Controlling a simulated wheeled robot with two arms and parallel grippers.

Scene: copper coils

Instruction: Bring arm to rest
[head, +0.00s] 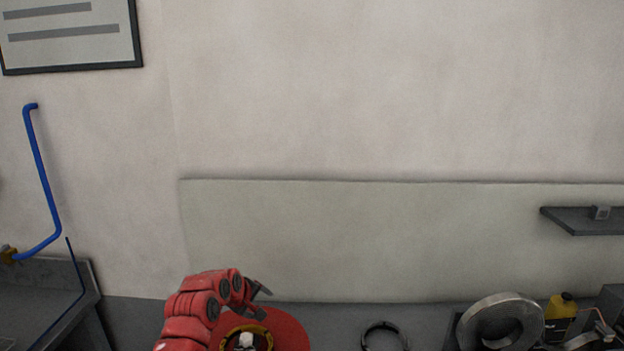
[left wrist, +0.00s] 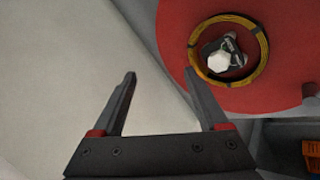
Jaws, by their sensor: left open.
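My left gripper (head: 262,290) is at the lower left of the head view, raised above the back part of a round red disc (head: 292,326). In the left wrist view its two dark fingers (left wrist: 163,98) are apart with nothing between them. A copper coil (head: 264,332) lies on the red disc, around a pale hub. In the left wrist view the coil (left wrist: 262,62) is a ring around a white bolt-like hub (left wrist: 219,62), beyond and right of the fingers, not touching them. My right gripper is not in view.
A dark ring (head: 384,326) lies on the grey bench right of the disc. A blue pipe (head: 42,180) is at the left.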

